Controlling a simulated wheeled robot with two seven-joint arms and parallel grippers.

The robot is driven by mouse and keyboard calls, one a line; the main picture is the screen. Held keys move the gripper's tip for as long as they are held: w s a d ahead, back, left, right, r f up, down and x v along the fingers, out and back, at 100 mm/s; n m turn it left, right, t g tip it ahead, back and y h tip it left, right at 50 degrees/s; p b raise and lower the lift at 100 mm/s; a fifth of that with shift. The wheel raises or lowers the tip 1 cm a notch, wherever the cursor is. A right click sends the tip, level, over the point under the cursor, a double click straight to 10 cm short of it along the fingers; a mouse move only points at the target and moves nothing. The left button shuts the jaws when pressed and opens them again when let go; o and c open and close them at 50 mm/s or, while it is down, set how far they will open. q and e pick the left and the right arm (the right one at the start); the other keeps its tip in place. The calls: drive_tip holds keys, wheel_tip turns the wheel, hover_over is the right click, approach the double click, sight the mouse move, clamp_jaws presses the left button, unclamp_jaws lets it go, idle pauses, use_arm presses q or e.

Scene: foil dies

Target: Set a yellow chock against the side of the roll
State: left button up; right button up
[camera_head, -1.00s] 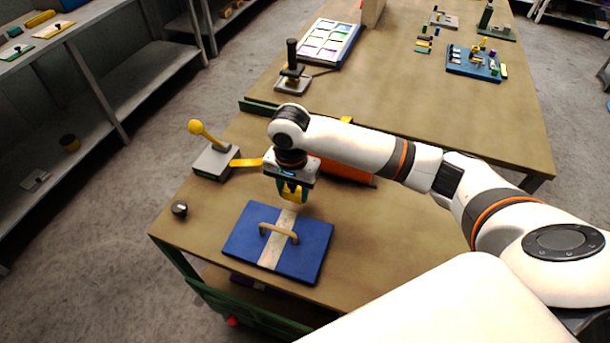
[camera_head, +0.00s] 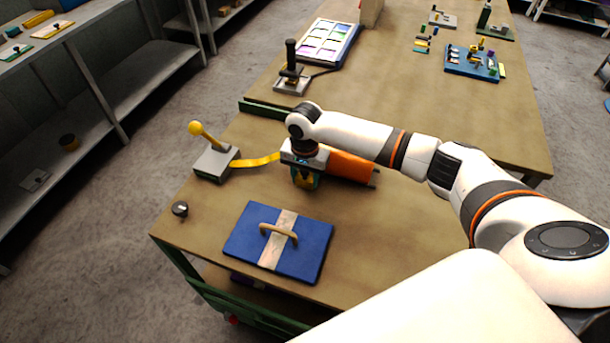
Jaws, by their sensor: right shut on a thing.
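My right gripper (camera_head: 305,183) is shut on a yellow chock (camera_head: 304,177), which shows only partly between the fingers. It is over the table just in front of the orange roll (camera_head: 348,166). The roll lies along the table behind and to the right of the gripper, and my arm hides part of it. I cannot tell whether the chock touches the roll or the table. A yellow strip (camera_head: 258,160) runs from the grey lever device (camera_head: 215,162) toward the roll. My left gripper is not in view.
A blue board with a tan handle (camera_head: 279,241) lies in front of the gripper. A small dark knob (camera_head: 180,208) sits near the table's left edge. A black-handled device (camera_head: 291,76), a tray of coloured squares (camera_head: 329,42) and a blue rack (camera_head: 472,62) stand farther back.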

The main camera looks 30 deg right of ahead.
drive_tip(key=o, duration=1)
drive_tip(key=shift+f, duration=0.15)
wheel_tip(320, 180, up, 12)
drive_tip(key=shift+r+b, duration=0.2)
drive_tip(key=shift+b, duration=0.4)
